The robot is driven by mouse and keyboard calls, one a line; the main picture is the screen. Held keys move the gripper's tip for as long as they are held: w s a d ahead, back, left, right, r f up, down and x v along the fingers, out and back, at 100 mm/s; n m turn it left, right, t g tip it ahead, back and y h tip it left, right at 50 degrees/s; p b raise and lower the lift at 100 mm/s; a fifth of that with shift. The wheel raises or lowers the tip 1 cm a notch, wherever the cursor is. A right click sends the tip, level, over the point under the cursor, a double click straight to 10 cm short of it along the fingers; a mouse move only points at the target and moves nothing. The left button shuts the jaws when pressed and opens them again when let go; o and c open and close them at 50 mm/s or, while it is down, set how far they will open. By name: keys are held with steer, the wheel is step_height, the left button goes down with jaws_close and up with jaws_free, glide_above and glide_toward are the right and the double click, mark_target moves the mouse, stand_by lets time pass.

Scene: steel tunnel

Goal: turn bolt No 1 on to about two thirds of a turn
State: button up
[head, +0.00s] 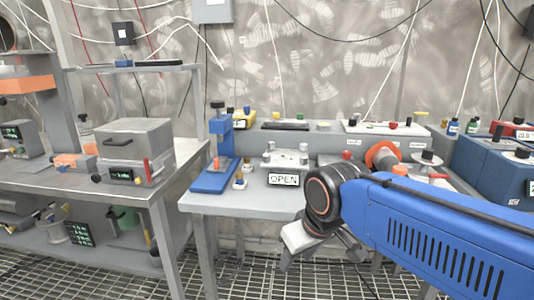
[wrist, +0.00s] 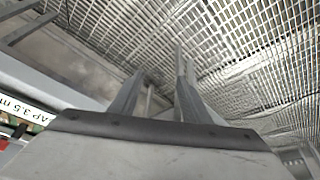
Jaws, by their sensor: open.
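A light metal block with several upright bolts or studs (head: 287,157) stands on the grey bench (head: 235,203), left of my wrist in the head view. A sign reading OPEN (head: 284,180) is on its front. No number is legible, so I cannot tell which is bolt No 1. My gripper (head: 322,260) hangs in front of the bench edge, below and right of that block, pointing down. In the wrist view my gripper (wrist: 160,66) is open, with nothing between its fingers and floor grating beyond. No bolt shows in the wrist view.
A blue press-like stand (head: 216,150) is left of the block. An orange round part (head: 382,156) sits behind my arm, with blue boxes (head: 492,165) at right. A grey box (head: 134,150) stands on the left table. Grating floor (head: 245,265) is clear in front.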

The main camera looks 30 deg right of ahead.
steer(key=w+d+r+n+g, duration=0.25)
steer(key=w+r+n, duration=0.35)
steer(key=w+r, duration=1.25)
step_height(320, 180, up, 12)
steer(key=n+g, duration=0.2)
steer(key=n, duration=0.5)
glide_above(267, 155)
step_height(267, 155, down, 18)
steer(key=shift+w+r, duration=0.1)
steer(key=shift+r, duration=0.05)
steer(key=c, duration=1)
